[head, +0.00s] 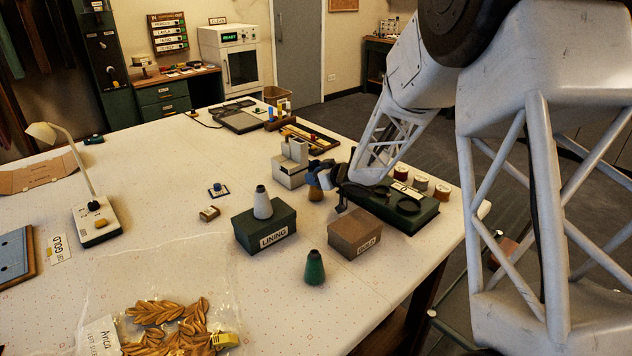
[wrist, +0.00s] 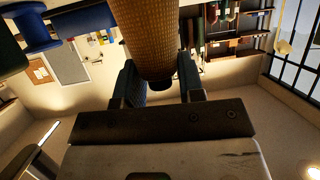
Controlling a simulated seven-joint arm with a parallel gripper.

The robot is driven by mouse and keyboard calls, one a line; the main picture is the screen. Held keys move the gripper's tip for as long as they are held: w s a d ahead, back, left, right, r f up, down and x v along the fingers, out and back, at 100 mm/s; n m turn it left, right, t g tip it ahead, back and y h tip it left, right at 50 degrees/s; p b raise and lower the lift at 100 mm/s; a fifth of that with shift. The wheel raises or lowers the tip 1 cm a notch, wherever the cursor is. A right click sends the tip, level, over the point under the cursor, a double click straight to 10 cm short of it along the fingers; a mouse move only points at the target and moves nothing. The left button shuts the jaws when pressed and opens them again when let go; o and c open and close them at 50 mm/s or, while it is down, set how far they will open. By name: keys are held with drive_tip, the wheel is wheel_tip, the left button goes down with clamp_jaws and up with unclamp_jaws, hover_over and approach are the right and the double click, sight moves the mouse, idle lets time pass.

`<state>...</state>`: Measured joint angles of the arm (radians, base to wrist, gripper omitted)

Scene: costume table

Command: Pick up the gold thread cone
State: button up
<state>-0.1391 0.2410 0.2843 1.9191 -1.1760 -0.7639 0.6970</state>
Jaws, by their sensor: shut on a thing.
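The gold thread cone (head: 315,193) is a small golden-brown cone among the boxes at the middle right of the table in the head view. It shows large, with a ribbed surface and a dark tip, in the wrist view (wrist: 150,38). My gripper (head: 322,174) is shut on it; in the wrist view the two blue-grey pads (wrist: 160,82) lie on either side of its narrow end. My dark gripper hides part of the cone in the head view. I cannot tell whether its base touches the table.
A green box (head: 292,231) labelled LINING carries a grey cone (head: 263,203). A brown box (head: 345,236) stands close by on the right, with a green cone (head: 314,268) in front. A white block (head: 289,175) and a dark green spool case (head: 405,213) flank my gripper.

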wheel_tip(320, 180, up, 10)
drive_tip(key=shift+f, duration=0.1)
idle(0.5)
drive_tip(key=shift+s+d, duration=0.1)
idle(0.5)
